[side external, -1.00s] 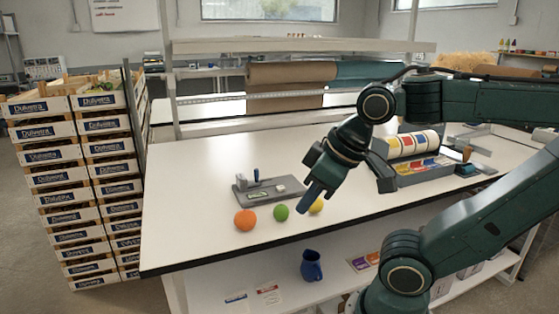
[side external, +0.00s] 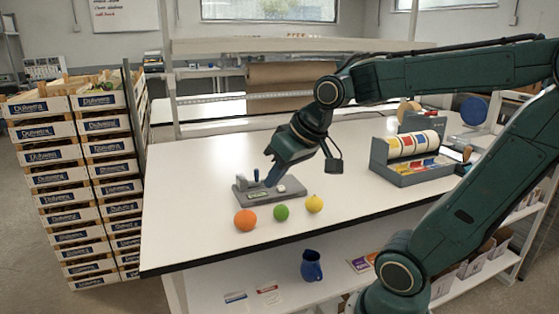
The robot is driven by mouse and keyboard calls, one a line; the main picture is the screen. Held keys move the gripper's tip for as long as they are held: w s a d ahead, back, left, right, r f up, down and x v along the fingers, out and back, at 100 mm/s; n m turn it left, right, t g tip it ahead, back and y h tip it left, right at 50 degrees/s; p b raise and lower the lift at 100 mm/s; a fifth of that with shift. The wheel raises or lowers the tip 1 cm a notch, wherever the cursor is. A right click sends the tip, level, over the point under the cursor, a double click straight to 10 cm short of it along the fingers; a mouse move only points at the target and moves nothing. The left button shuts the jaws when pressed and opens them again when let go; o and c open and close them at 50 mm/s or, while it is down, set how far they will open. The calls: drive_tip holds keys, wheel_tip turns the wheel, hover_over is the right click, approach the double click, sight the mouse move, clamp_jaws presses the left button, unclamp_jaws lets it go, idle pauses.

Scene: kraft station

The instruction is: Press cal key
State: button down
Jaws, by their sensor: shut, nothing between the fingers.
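A grey flat device (side external: 243,197) lies on the white table, with a small light display (side external: 258,195) near its front. A blue upright part and a light round part stand on its top. The cal key cannot be picked out at this size. My gripper (side external: 270,182) is shut and empty, tilted down to the left, with its tip over the right half of the device. The tip overlaps the device in this view, so I cannot tell whether they touch.
An orange (side external: 245,220), a green fruit (side external: 281,213) and a yellow fruit (side external: 315,204) lie in front of the device. A grey rack with label rolls (side external: 411,173) stands to the right. The table (side external: 195,170) is clear left of the device.

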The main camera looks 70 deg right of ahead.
drive_tip(key=w+d+m+t, duration=0.1)
drive_tip(key=w+d+m, duration=0.4)
drive_tip(key=d, duration=0.5)
drive_tip(key=m+t+h, duration=0.1)
drive_tip(key=m+t, duration=0.1)
drive_tip(key=m, duration=0.1)
hover_over(284, 188)
drive_tip(key=shift+f, duration=1.6)
drive_tip(key=shift+f, duration=0.2)
drive_tip(key=shift+a+f, duration=0.1)
drive_tip(key=shift+f, duration=4.1)
drive_tip(key=shift+f, duration=0.85)
drive_tip(key=shift+r, duration=0.85)
